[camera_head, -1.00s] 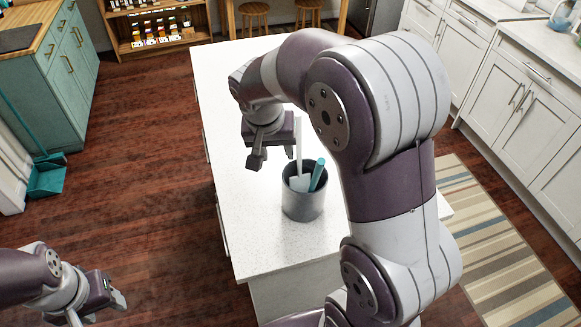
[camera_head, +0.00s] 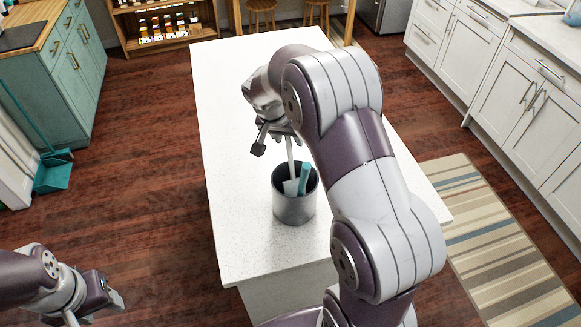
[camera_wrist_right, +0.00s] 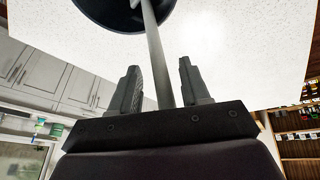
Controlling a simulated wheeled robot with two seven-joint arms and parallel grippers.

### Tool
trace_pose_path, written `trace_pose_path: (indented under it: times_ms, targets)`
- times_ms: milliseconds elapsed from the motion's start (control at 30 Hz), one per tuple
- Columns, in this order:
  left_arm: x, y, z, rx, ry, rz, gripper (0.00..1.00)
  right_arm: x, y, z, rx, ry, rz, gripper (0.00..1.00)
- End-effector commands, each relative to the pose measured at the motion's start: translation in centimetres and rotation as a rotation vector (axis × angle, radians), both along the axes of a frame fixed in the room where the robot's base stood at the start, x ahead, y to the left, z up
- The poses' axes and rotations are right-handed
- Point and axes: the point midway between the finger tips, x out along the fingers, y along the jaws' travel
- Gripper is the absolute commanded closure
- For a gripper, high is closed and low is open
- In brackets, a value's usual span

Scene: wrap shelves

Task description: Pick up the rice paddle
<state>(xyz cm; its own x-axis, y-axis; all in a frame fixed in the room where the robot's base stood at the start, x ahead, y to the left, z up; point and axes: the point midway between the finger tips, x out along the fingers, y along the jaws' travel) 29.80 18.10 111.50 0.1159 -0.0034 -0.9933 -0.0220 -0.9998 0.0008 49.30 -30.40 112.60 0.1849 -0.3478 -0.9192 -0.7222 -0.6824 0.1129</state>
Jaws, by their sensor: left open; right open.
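A dark grey pot (camera_head: 294,207) stands on the white island and holds utensils. One has a long pale grey handle (camera_head: 290,150) rising steeply, with a whitish flat part (camera_head: 291,187) by the rim; another is teal (camera_head: 306,176). I cannot tell for sure which is the rice paddle. My right gripper (camera_head: 277,143) is open above the pot. In the right wrist view, a long grey handle (camera_wrist_right: 157,55) runs between its two spread fingers, with gaps on both sides, from the pot (camera_wrist_right: 105,14). My left gripper (camera_head: 113,299) is open and empty, low at the left.
The white island top (camera_head: 235,110) is otherwise clear. Stools (camera_head: 259,14) stand beyond its far end. White cabinets (camera_head: 510,90) line the right side, with a striped rug (camera_head: 480,240) on the floor. A teal dustpan (camera_head: 52,172) is at the left.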

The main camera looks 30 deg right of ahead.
Motion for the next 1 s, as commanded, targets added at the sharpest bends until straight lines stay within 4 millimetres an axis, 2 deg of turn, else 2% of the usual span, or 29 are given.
trace_pose_path:
  times_ms: [67, 100, 233, 700, 867, 1000]
  targets:
    - [0.0, 0.0, -0.1, 0.0, 0.0, 0.0, 0.49, 0.0, 0.0, 0.0, 0.0, 0.0, 0.0, 0.54]
    - [0.0, 0.0, -0.1, 0.0, 0.0, 0.0, 0.49, 0.0, 0.0, 0.0, 0.0, 0.0, 0.0, 0.57]
    - [0.0, 0.0, -0.1, 0.0, 0.0, 0.0, 0.49, 0.0, 0.0, 0.0, 0.0, 0.0, 0.0, 0.99]
    - [0.0, 0.0, -0.3, 0.0, 0.0, 0.0, 0.49, 0.0, 0.0, 0.4, 0.0, -0.001, -0.002, 1.0]
    - [0.0, 0.0, -0.9, 0.0, 0.0, 0.0, 0.49, 0.0, 0.0, 2.7, 0.0, -0.004, -0.001, 1.0]
    - [0.0, 0.0, -1.6, 0.0, 0.0, 0.0, 0.49, 0.1, 0.0, 6.0, -0.001, -0.005, -0.001, 1.0]
